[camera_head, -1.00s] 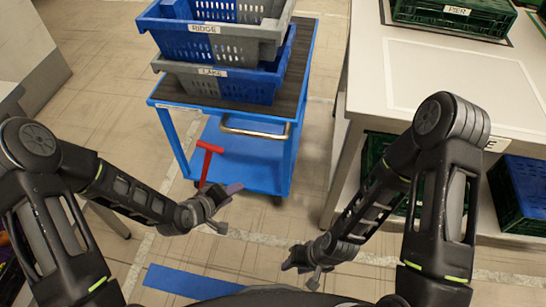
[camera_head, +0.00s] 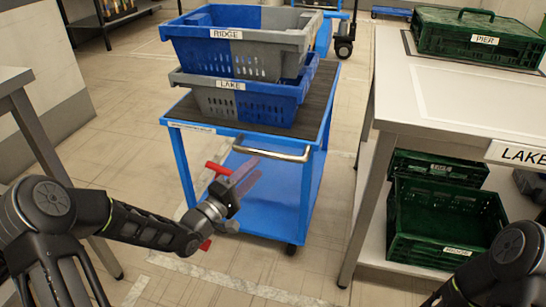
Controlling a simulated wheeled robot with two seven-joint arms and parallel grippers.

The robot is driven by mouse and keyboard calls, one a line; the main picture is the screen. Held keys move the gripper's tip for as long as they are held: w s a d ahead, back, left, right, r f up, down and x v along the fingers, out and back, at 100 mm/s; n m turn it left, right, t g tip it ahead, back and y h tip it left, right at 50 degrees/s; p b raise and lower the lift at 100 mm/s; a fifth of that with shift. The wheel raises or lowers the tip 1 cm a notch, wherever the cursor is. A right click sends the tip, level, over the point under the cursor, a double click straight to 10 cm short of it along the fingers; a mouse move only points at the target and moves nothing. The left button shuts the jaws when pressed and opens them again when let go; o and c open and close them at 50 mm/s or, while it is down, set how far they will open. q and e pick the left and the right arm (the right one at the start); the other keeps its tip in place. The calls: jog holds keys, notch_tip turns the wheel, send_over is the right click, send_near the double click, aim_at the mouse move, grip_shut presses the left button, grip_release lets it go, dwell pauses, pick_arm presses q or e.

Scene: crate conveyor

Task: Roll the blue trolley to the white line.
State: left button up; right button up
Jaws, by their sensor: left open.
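The blue trolley (camera_head: 250,182) stands in the middle, with a dark top deck and a metal handle (camera_head: 270,152) on its near side. On it are two stacked blue and grey crates, RIDGE (camera_head: 255,58) above LAKE (camera_head: 215,102). A red lever (camera_head: 216,168) shows at the trolley's near side, partly behind my left gripper. My left gripper (camera_head: 244,182) is open and empty in front of the trolley, below and left of the handle. Whether it touches the lever is unclear. A pale line (camera_head: 235,285) crosses the floor in front of the trolley. My right gripper is out of view.
A white-topped table (camera_head: 470,105) stands close on the right, with a green PIER crate (camera_head: 475,38) on top and a green RIDGE crate (camera_head: 440,228) below. A grey table (camera_head: 18,84) stands at left. Floor between trolley and line is clear.

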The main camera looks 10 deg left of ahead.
aim_at(269, 156)
pick_arm(q)
jog(key=b+x, duration=0.2)
jog(key=x, duration=0.5)
jog(key=shift+f, duration=0.1)
jog(key=shift+w+d, duration=0.15)
jog(key=shift+w, duration=0.2)
jog(key=shift+c, duration=0.3)
grip_shut()
dwell(0.7)
